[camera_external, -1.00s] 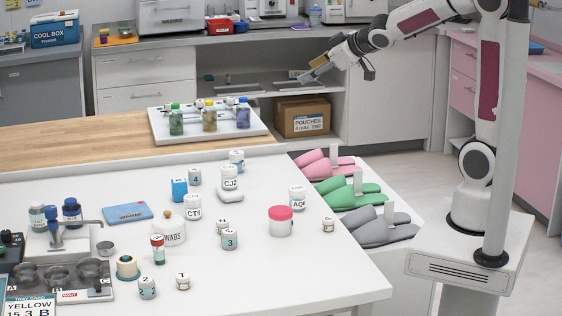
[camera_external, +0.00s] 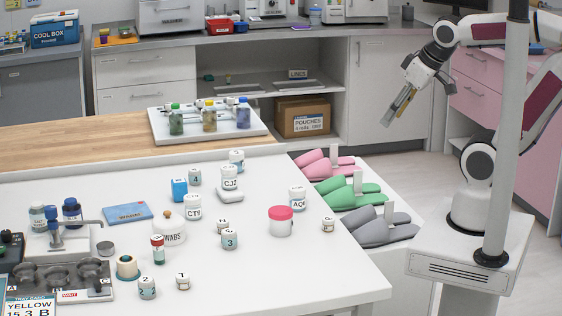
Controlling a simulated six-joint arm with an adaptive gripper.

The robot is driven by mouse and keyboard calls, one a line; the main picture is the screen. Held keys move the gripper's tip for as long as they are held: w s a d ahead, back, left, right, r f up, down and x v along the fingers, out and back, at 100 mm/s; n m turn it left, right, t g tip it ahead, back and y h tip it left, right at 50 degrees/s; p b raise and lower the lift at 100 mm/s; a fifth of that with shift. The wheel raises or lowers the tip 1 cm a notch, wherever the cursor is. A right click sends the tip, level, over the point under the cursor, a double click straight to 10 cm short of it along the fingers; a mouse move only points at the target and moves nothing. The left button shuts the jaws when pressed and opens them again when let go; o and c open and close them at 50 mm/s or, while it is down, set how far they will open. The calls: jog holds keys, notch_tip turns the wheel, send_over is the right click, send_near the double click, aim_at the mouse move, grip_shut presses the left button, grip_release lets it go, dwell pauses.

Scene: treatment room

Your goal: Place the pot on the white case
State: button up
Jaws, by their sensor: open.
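A white pot with a pink lid (camera_external: 281,221) stands upright on the white table, right of its middle. Several smaller white labelled pots stand around it, such as one marked AQ (camera_external: 297,198) and one marked 3 (camera_external: 230,239). A low white rounded block (camera_external: 229,196), perhaps the white case, lies farther back with a pot marked CJ2 (camera_external: 229,178) on it. My gripper (camera_external: 393,112) is open and appears empty. It hangs in the air beyond the table's right side, pointing down and left, apart from every pot.
A white tray (camera_external: 165,137) with several coloured bottles lies on the wooden counter. Pink, green and grey slippers (camera_external: 375,233) lie beside the table's right edge. The table's front right is clear.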

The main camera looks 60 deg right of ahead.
jog(key=s, duration=0.1)
jog(key=s+a, duration=0.1)
jog(key=s+f, duration=0.1)
jog(key=shift+a+g+y, duration=0.25)
jog(key=shift+g+y, duration=0.05)
